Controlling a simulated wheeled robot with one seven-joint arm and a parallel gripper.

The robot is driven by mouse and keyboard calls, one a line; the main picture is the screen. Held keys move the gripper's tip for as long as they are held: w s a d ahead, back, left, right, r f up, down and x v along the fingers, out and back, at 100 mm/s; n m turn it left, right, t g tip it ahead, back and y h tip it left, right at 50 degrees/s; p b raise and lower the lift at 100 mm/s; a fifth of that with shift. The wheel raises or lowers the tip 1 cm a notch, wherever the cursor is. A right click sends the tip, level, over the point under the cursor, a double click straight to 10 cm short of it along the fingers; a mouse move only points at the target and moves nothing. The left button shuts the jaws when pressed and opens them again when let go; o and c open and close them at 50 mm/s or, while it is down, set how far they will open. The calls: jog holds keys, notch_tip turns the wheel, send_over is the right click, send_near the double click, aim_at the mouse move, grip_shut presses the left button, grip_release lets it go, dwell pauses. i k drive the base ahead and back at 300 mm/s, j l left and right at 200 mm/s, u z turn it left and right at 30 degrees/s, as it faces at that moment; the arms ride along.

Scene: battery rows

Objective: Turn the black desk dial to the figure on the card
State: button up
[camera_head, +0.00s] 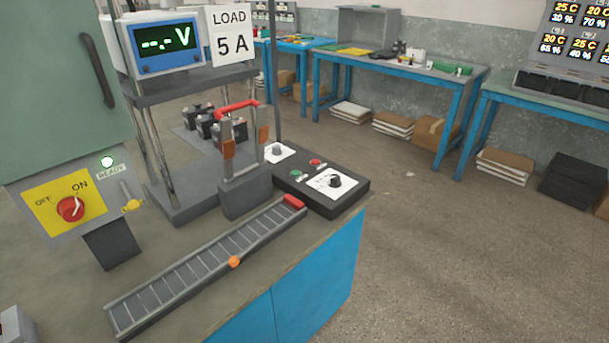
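The black desk dial (335,181) sits on a white scale plate (324,187) on a dark control box, at the right end of the bench. Its pointer and scale figures are too small to read. The card (231,35) stands upright beside the meter and reads "LOAD 5 A". A second, grey knob (277,150) sits on another white plate at the box's far left part. My gripper does not show in this view.
A green button (296,173) and red button (315,162) sit near the dial. A ladder-like rail (205,268) with an orange knob lies in front. A red-handled fixture (238,105) and thin dark post stand left of the box. Open floor lies to the right.

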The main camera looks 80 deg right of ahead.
aim_at(334, 181)
jog(key=k+l, duration=0.2)
jog(key=k+l+z, duration=0.1)
jog(key=l, duration=0.3)
jog(key=k+l+z, duration=0.1)
jog(key=k+l, duration=0.35)
jog(key=l, duration=0.2)
jog(key=k+l+z, duration=0.1)
jog(key=l, duration=0.25)
jog(key=k+l, duration=0.2)
jog(key=l, duration=0.15)
jog(key=k+l+z, duration=0.1)
jog(key=l, duration=0.25)
jog(key=k+l, duration=0.2)
jog(key=l, duration=0.15)
jog(key=k+z, duration=0.05)
